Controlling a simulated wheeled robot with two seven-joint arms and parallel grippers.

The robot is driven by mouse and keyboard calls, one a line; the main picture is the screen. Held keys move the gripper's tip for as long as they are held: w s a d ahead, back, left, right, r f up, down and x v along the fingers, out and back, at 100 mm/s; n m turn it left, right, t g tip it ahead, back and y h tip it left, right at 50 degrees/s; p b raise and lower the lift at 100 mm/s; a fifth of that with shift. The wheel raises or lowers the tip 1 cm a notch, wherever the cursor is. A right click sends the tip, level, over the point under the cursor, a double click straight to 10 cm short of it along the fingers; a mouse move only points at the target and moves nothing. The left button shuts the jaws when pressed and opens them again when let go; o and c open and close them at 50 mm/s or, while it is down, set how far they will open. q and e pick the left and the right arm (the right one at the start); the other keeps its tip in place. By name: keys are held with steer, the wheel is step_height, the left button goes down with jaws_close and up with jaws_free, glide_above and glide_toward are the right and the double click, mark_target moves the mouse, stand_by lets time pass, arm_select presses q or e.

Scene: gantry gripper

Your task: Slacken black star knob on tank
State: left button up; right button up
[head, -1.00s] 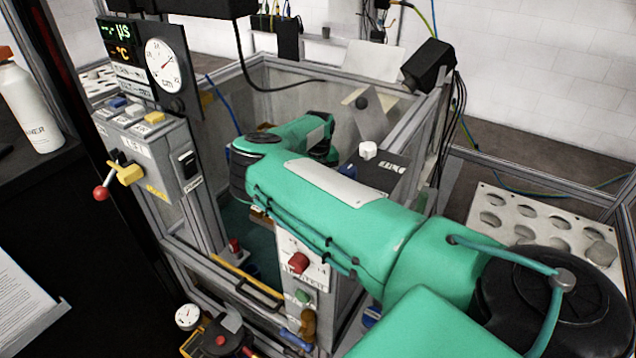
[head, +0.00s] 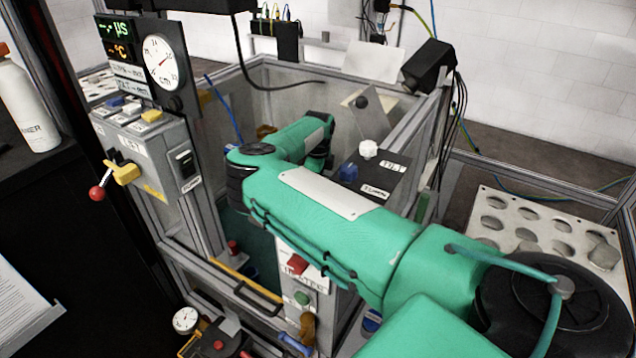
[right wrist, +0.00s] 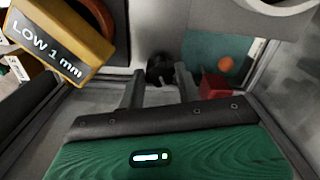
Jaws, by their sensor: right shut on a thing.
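My right arm, in green, reaches into the clear-walled tank (head: 222,108) in the head view, where its gripper is hidden. In the right wrist view my right gripper (right wrist: 159,78) has its two fingers on either side of a dark black knob (right wrist: 159,67) and is shut on it. The knob is small and dark there, so its star shape is not clear. My left gripper is in neither view.
In the wrist view, a yellow block marked LOW 1 mm (right wrist: 62,38) is close at upper left, and a red block (right wrist: 214,86) is right of the fingers. In the head view, a control box (head: 150,150) with a yellow-red lever (head: 122,172) stands at left.

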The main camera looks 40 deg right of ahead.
steer(key=n, duration=0.3)
steer(key=shift+w+r+n, duration=0.1)
steer(key=shift+n, duration=0.2)
steer(key=n, duration=0.2)
steer(key=shift+n, duration=1.3)
steer(key=n+p, duration=0.1)
steer(key=n, duration=0.3)
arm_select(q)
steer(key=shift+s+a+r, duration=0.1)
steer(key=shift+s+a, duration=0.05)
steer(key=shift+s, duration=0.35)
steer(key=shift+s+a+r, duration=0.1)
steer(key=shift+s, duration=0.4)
arm_select(e)
steer(key=shift+n, duration=0.3)
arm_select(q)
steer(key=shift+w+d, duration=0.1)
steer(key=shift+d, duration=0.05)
